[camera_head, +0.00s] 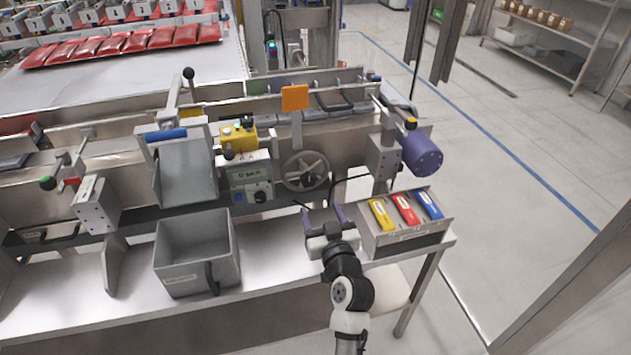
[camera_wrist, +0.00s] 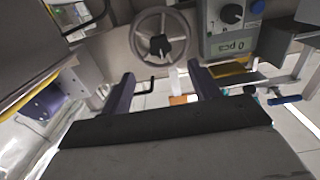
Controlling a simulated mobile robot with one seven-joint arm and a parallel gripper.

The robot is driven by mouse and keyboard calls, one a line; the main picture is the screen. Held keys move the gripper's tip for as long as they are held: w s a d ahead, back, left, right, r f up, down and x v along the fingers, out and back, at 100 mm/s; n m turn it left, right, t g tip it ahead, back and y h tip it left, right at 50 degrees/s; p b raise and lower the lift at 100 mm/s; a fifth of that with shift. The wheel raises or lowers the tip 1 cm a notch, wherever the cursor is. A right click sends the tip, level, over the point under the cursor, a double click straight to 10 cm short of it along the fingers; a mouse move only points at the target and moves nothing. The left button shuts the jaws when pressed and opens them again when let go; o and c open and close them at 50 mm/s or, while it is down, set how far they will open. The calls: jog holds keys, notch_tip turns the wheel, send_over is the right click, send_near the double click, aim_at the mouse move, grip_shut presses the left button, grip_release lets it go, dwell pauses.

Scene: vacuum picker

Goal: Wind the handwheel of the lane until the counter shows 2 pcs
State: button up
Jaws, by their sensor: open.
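The grey spoked handwheel (camera_head: 305,171) is mounted upright on the lane's front panel. It has a dark knob at its middle and shows near the top of the wrist view (camera_wrist: 160,37). My gripper (camera_head: 322,212) is open and empty, just below and in front of the wheel. In the wrist view its two fingers (camera_wrist: 160,73) stand apart with the wheel beyond them, and no contact shows. The counter (camera_head: 246,174) is on the grey box left of the wheel. In the wrist view its green display (camera_wrist: 231,46) reads 0 pcs.
A grey bin (camera_head: 194,255) stands on the bench left of my gripper. A rack with yellow, red and blue boxes (camera_head: 405,240) stands close to its right. A purple motor (camera_head: 422,156) sits to the right of the wheel, and an orange plate (camera_head: 295,98) rises above it.

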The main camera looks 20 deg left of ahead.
aim_at(310, 182)
jog(key=p+x, duration=0.2)
jog(key=x, duration=0.8)
jog(key=shift+w+a+p, duration=0.25)
jog(key=shift+w+p, duration=0.05)
jog(key=shift+p, duration=0.05)
jog(key=c, duration=1)
jog(key=shift+o, duration=0.2)
jog(key=shift+m, duration=0.4)
jog(key=m, duration=0.3)
jog(key=shift+m, duration=0.3)
jog(key=m+p, duration=0.1)
jog(key=m, duration=0.3)
jog(key=shift+m, duration=0.3)
